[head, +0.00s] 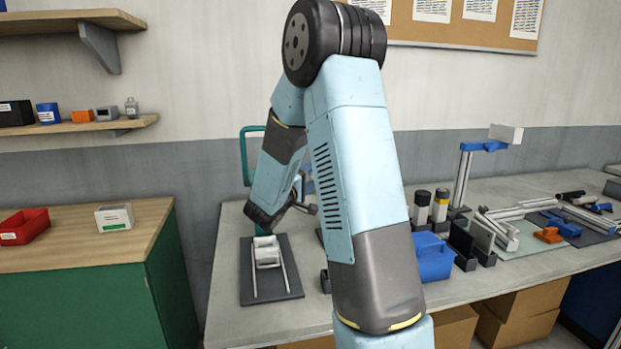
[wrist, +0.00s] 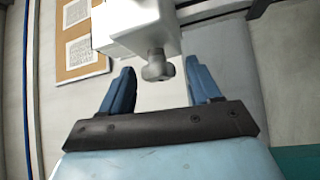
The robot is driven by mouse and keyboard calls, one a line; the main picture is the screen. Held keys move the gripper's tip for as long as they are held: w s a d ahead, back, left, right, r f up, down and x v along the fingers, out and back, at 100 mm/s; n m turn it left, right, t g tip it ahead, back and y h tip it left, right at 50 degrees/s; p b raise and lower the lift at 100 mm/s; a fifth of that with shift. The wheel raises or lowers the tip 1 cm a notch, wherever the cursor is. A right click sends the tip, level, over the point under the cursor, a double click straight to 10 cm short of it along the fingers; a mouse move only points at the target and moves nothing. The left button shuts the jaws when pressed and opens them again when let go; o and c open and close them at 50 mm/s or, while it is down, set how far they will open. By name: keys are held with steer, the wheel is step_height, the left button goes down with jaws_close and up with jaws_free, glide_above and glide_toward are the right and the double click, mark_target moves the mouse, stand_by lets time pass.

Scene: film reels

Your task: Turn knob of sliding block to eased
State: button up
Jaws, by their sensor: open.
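In the wrist view a grey lobed knob (wrist: 157,67) sticks out of a white block (wrist: 138,25). My gripper (wrist: 160,63) has its two blue fingers spread on either side of the knob, with gaps on both sides. The fingers look empty; whether their tips reach level with the knob is hard to tell. In the head view a white sliding block (head: 266,249) sits on two pale rails over a dark base plate (head: 290,256). My arm's lower part is close above it there. The knob and my fingers cannot be made out in the head view.
To the right on the bench (head: 480,300) stand a blue box (head: 432,257), dark holders and a blue-topped stand (head: 484,146). A teal frame (head: 243,155) rises behind the base plate. A green cabinet (head: 90,305) with a red tray (head: 24,226) is at left.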

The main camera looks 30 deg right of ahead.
steer(key=shift+c, duration=0.3)
steer(key=c, duration=0.9)
steer(key=shift+d, duration=0.35)
steer(key=shift+c, duration=0.3)
steer(key=shift+a, duration=0.25)
steer(key=shift+f, duration=0.1)
